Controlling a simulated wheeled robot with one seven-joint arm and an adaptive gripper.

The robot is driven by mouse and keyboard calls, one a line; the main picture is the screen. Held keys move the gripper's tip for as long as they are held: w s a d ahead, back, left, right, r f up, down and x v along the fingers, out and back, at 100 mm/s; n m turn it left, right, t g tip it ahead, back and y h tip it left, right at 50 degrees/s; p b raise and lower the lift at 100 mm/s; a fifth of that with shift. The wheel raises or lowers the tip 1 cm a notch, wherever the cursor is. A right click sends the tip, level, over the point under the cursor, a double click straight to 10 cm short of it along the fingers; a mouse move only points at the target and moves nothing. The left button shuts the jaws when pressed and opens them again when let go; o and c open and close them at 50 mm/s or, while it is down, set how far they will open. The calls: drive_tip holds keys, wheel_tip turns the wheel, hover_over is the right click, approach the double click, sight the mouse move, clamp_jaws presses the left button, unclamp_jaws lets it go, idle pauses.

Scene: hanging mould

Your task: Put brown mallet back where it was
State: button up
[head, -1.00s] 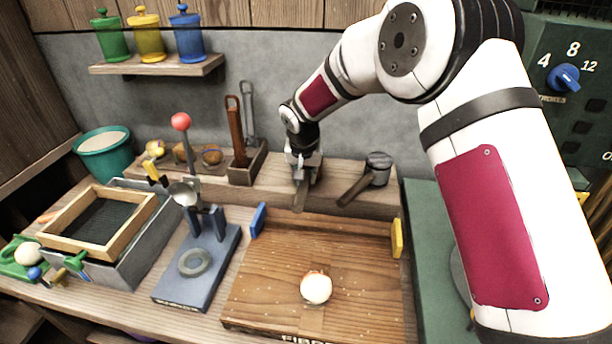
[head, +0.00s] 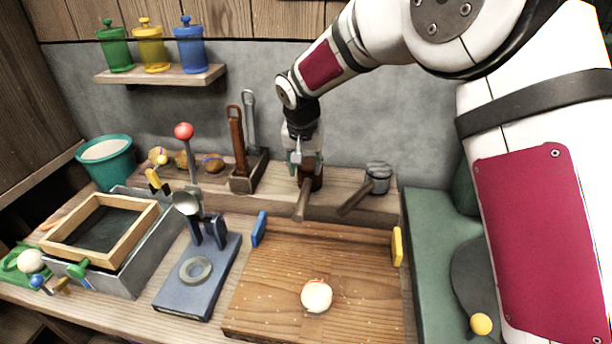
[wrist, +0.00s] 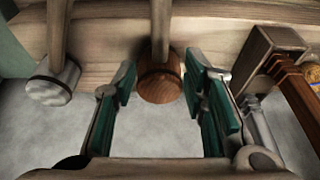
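In the wrist view, the mallet's round wooden head (wrist: 160,82) sits between the tips of my gripper's green-padded fingers (wrist: 160,88). The fingers are open, with a narrow gap visible on each side of the head.
A grey-headed mallet (head: 378,178) lies to the right on the ledge (head: 345,185). A wooden holder (head: 249,172) with upright tools stands close on the left. A board (head: 270,300) with a pale ball (head: 316,296) lies in front.

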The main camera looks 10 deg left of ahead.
drive_tip(key=shift+v, duration=1.55)
drive_tip(key=s+d+r+h, duration=0.1)
drive_tip(key=s+d+r, duration=0.65)
drive_tip(key=d, duration=0.25)
drive_tip(key=s+d+r, duration=0.6)
drive_tip(key=s+d, duration=0.3)
drive_tip(key=d, duration=0.1)
drive_tip(key=s+d+f, duration=0.1)
drive_tip(key=s+d, duration=0.1)
drive_tip(key=s, duration=0.6)
drive_tip(key=s+d+f+g, duration=0.1)
drive_tip(key=s+d, duration=0.2)
drive_tip(key=s, duration=0.6)
drive_tip(key=s+d+f+y, duration=0.1)
drive_tip(key=s+d, duration=0.2)
drive_tip(key=s, duration=0.5)
drive_tip(key=shift+d+f+g, duration=0.15)
drive_tip(key=shift+f+g, duration=0.15)
drive_tip(key=shift+f, duration=0.1)
drive_tip(key=shift+s+r, duration=0.1)
drive_tip(key=shift+r, duration=0.05)
